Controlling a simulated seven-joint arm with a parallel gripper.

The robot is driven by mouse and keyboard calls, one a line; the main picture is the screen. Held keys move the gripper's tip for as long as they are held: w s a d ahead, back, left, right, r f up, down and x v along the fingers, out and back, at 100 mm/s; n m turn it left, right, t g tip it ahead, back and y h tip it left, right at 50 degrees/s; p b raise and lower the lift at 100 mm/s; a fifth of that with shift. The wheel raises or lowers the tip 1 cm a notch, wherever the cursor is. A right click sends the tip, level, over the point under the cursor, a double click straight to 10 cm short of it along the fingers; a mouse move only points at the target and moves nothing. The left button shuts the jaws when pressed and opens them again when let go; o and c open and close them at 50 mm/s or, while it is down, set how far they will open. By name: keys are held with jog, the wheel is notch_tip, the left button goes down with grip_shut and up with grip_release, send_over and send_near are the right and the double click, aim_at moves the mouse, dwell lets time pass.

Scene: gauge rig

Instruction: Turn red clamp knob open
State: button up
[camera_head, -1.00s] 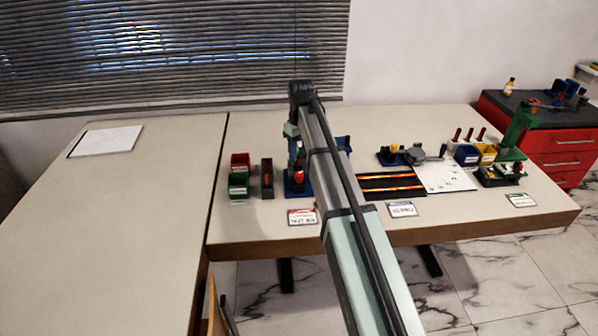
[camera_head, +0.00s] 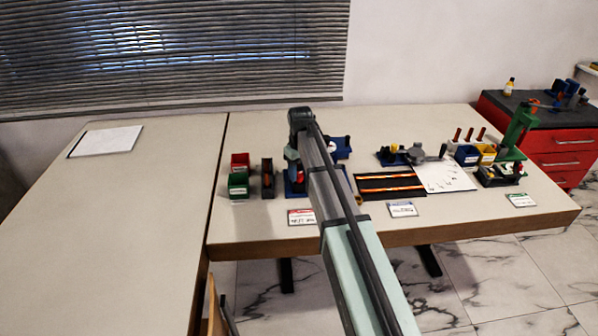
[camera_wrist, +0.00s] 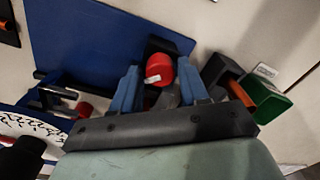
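The red clamp knob (camera_wrist: 159,70) is a short red cylinder with a small white mark, in a dark mount beside a blue plate (camera_wrist: 90,50) in the wrist view. My gripper (camera_wrist: 160,78) has its two blue fingers spread, one on each side of the knob in the picture. Gaps show between the fingers and the knob, and I cannot tell how far the fingertips reach along it. In the head view a little of the red knob (camera_head: 299,176) shows beside my arm, which hides most of the rig and my fingers.
A green bin (camera_head: 238,185), a red bin (camera_head: 240,161) and a dark holder (camera_head: 267,178) stand left of the rig. A white dial with black marks (camera_wrist: 30,127) is at left in the wrist view. A striped black mat (camera_head: 390,186) lies right of my arm.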

jog(key=c, duration=0.7)
jog(key=shift+c, duration=0.2)
jog(key=shift+n, duration=0.3)
jog(key=n, duration=0.4)
jog(key=shift+n, duration=2.5)
